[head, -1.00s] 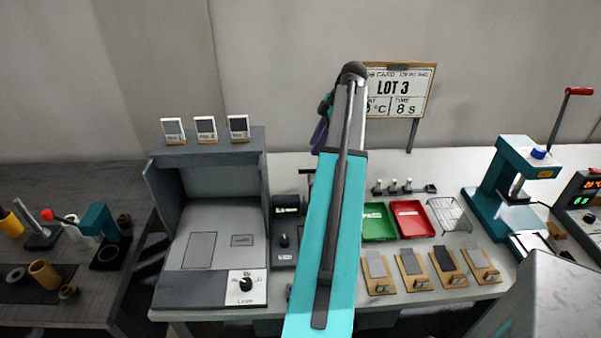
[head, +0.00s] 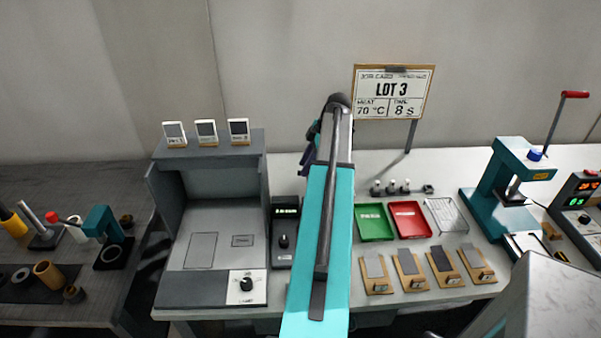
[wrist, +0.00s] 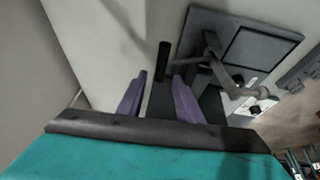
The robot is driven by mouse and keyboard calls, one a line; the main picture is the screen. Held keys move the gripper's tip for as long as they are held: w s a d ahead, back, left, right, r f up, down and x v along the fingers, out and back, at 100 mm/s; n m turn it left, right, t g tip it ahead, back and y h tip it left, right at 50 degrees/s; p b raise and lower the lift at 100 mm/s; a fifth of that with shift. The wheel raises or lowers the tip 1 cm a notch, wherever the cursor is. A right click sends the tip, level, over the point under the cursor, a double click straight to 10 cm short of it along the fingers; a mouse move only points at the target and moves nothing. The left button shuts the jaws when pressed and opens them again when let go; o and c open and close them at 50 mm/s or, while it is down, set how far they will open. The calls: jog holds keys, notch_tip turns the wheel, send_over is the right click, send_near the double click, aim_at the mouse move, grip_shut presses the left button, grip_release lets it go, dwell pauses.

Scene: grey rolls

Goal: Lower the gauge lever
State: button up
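In the wrist view a black upright bar (wrist: 163,62), which looks like the lever's handle, stands just beyond and between my two purple fingertips. My gripper (wrist: 159,78) is open, with a gap between the fingers, and nothing is clearly held. I cannot tell whether a finger touches the bar. In the head view my gripper (head: 308,158) is partly hidden behind my arm.
A grey open-fronted station (head: 210,285) with a dial stands to the left. Green (head: 374,222) and red (head: 410,220) trays, a wire rack (head: 446,215) and several wooden holders lie to the right. A teal press (head: 497,190) stands beyond. A LOT 3 sign (head: 394,92) stands behind.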

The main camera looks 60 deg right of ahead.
jog(key=shift+p+x, duration=0.6)
jog(key=shift+x, duration=1.85)
grip_shut()
jog(key=shift+a, duration=0.1)
